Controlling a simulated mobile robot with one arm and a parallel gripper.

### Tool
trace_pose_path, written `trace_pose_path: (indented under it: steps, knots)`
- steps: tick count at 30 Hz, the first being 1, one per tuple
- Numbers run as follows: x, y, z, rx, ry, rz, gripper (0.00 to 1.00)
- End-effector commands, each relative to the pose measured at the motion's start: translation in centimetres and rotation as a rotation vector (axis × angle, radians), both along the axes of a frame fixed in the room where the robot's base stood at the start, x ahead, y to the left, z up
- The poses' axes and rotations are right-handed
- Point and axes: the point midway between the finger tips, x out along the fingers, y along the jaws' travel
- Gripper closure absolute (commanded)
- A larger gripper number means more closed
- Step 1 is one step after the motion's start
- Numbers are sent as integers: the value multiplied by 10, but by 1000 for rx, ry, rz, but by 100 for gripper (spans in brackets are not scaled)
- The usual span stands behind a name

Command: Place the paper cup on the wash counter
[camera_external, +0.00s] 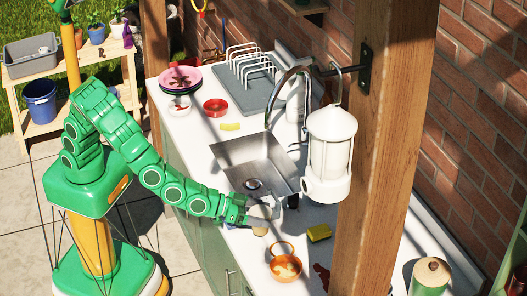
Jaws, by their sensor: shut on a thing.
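My gripper (248,211) is at the front edge of the wash counter (197,132), just below the sink's near right corner. It is shut on a small, pale tan cup-like thing (260,229), which appears to be the paper cup. The fingers and shadow partly hide it. I cannot tell whether its base touches the white counter top or hangs just above it.
The steel sink (234,152) lies behind my gripper. Stacked plates (180,78), a red bowl (216,107) and a dish rack (245,75) stand farther back. A wooden post (385,150) and hanging lantern (330,150) block part of the view.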

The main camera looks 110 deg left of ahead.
Motion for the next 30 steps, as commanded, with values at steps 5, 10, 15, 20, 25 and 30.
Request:
trace_pose_path:
  steps: [5,10,15,20,25,30]
  knots:
    - [4,0,-5,0,1,0,63]
    - [6,0,-25,3,4,0,63]
    - [6,-1,-37,1,0,-1,63]
    - [6,-1,-37,-1,-1,-1,63]
    - [6,-1,-39,-1,1,0,63]
    - [6,-1,-40,-1,0,0,15]
